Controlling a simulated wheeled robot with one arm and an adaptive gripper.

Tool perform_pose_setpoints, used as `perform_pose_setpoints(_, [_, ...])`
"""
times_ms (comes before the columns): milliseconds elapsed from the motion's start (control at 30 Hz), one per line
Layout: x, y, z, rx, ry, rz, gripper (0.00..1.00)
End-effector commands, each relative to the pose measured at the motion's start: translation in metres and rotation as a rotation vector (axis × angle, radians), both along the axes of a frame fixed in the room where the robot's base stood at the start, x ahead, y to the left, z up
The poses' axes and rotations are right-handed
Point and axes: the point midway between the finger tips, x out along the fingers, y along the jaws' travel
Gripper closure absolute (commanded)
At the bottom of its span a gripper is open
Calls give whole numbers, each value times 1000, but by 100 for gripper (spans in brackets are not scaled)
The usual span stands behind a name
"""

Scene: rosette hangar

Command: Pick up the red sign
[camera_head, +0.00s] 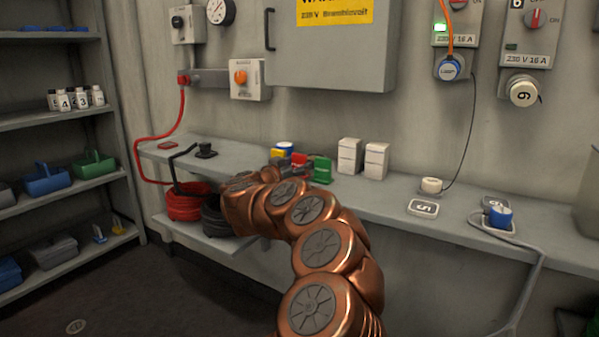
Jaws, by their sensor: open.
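A small red piece (299,159), which looks like the red sign, is on the wall bench among small coloured pieces. My copper arm reaches over the bench from the front. My gripper (297,170) is at the arm's far end, close to the red piece and partly hidden by the arm. Its jaws are open. I cannot tell whether they touch the red piece, whose lower part is covered.
Two white boxes (349,156) stand right of the green piece. A black plug (205,150) and flat red plate (168,145) lie at the bench's left. Red and black cable coils (184,206) sit on the shelf below. White and blue connectors (499,217) are farther right.

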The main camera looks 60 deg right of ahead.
Motion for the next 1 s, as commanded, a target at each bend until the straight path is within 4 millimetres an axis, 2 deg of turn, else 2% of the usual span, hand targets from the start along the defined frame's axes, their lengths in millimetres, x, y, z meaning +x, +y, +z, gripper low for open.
perform_pose_setpoints(133, [1, -11, -2, 1, 3, 1, 35])
perform_pose_setpoints(400, [1, -13, -1, 1, 2, 3, 35])
perform_pose_setpoints(833, [1, -13, -1, 1, 2, 2, 80])
perform_pose_setpoints(1000, [1, -13, 0, 1, 2, 2, 82])
